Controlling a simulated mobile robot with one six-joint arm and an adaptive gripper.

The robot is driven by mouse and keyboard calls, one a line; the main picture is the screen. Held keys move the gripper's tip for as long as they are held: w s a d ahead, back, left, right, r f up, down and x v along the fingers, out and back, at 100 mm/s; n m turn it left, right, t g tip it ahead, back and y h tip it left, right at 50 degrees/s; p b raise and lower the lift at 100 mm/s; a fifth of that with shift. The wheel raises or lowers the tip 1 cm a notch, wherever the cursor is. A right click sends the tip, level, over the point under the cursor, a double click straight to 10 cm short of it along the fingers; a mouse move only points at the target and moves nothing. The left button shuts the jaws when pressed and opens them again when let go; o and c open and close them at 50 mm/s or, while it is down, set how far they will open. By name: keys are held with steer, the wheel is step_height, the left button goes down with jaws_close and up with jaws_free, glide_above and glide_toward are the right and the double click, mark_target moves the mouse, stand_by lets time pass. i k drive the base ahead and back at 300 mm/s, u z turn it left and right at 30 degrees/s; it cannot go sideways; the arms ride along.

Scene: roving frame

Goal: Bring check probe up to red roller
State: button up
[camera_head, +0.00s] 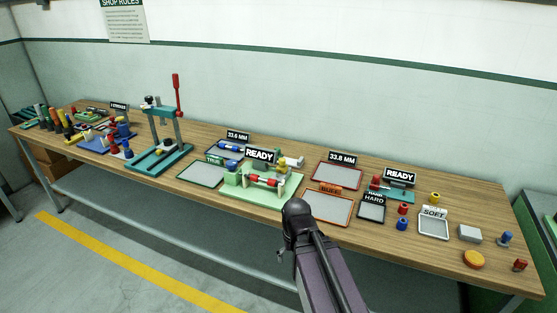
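A red roller (264,181) lies across a pale green fixture (262,195) near the middle of the bench, between light-coloured supports. A READY sign (259,155) stands behind it. I cannot pick out the check probe for certain; a small cream and dark piece (291,162) sits at the fixture's back right. My arm comes up from the bottom, and its black end, which looks like my gripper (295,207), is in front of the bench edge, right of and nearer than the roller. Its fingers cannot be made out.
Trays marked TRUE (203,174), BUFF (331,209), HARD (372,209) and SOFT (433,228) lie along the bench (150,186). A tall teal press (160,160) with a red handle stands left. Small coloured pieces and a yellow disc (474,259) lie right.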

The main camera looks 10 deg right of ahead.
mark_target(282, 168)
steer(key=k, duration=0.65)
steer(key=z, duration=0.45)
steer(key=i, duration=1.5)
steer(key=u, duration=0.45)
